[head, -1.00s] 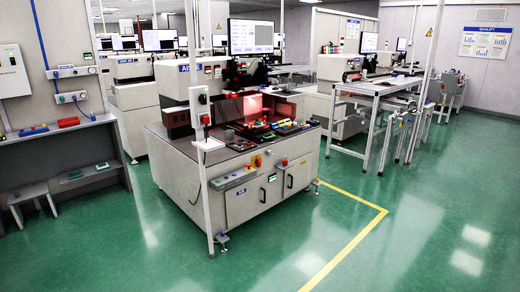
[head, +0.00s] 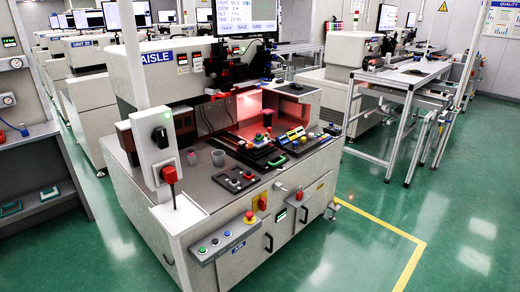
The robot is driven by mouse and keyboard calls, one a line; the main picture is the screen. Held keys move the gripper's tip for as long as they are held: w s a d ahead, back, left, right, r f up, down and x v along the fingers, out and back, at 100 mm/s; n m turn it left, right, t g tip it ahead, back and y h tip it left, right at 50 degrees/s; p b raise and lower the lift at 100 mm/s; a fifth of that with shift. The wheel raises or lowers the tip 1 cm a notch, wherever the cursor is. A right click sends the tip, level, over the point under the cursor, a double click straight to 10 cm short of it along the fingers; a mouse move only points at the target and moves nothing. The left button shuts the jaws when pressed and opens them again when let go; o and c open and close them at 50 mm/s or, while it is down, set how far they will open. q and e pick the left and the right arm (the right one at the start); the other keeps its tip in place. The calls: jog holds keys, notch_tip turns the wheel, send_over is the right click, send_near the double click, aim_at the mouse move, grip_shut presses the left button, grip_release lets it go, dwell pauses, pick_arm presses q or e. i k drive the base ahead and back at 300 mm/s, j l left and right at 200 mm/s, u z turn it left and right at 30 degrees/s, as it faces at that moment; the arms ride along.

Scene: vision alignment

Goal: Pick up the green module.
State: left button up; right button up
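No part is clearly recognisable as the green module. A small bright green piece (head: 277,160) shows on the workstation's top, beside a dark panel; it is too small to tell what it is. Neither of my grippers is in view.
The grey workstation (head: 236,181) stands ahead, with a red-lit bay (head: 250,107) and a button box (head: 222,242) on its front. A white post (head: 132,60) rises at its left corner. Green floor (head: 380,225) with a yellow line (head: 412,262) is open at the right.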

aim_at(258, 138)
jog(key=i+j, duration=0.1)
jog(key=i, duration=0.3)
jog(key=i+l+u, duration=0.15)
jog(key=u, duration=0.25)
jog(key=i+l+u, duration=0.15)
jog(key=u, duration=0.25)
jog(key=i+l+u, duration=0.1)
jog(key=l+u, duration=0.5)
jog(key=u, duration=0.2)
jog(key=i, duration=0.05)
